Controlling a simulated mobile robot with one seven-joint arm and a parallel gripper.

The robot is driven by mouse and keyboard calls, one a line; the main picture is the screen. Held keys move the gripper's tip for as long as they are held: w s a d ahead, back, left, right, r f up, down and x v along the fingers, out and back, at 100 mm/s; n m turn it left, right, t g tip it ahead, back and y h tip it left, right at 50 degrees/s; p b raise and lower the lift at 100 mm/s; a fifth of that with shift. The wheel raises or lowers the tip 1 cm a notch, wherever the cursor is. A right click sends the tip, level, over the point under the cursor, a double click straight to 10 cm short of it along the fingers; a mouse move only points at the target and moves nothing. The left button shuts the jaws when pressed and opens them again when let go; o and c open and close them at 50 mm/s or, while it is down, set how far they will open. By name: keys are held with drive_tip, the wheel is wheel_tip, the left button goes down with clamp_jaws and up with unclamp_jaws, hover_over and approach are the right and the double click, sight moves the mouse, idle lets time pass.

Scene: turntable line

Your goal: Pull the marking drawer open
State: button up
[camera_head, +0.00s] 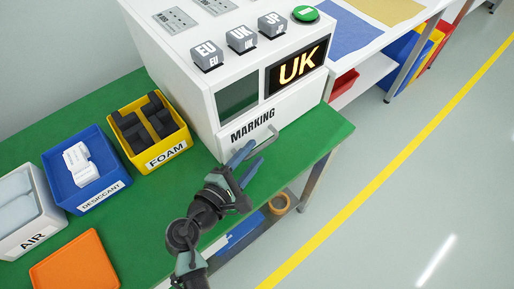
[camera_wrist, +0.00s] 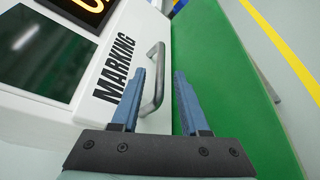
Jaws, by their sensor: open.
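The marking drawer (camera_head: 285,113) is the white lower front of the white machine, labelled MARKING, and looks flush with it. Its grey bar handle (camera_head: 264,141) also shows in the wrist view (camera_wrist: 159,75), standing out from the white front. My gripper (camera_head: 252,160) is open, with its blue fingers pointing at the handle. In the wrist view my gripper (camera_wrist: 161,75) has one finger on the drawer side of the bar and one on the outer side, over the green bench.
The green bench top (camera_head: 330,132) runs under the machine, with a narrow strip in front of the drawer. A yellow foam bin (camera_head: 183,135), blue desiccant bin (camera_head: 107,193) and orange tray (camera_head: 75,265) stand left. Open floor (camera_head: 420,190) with a yellow line lies right.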

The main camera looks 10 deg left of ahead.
drive_tip(key=shift+x, duration=1.35)
clamp_jaws()
idle(0.4)
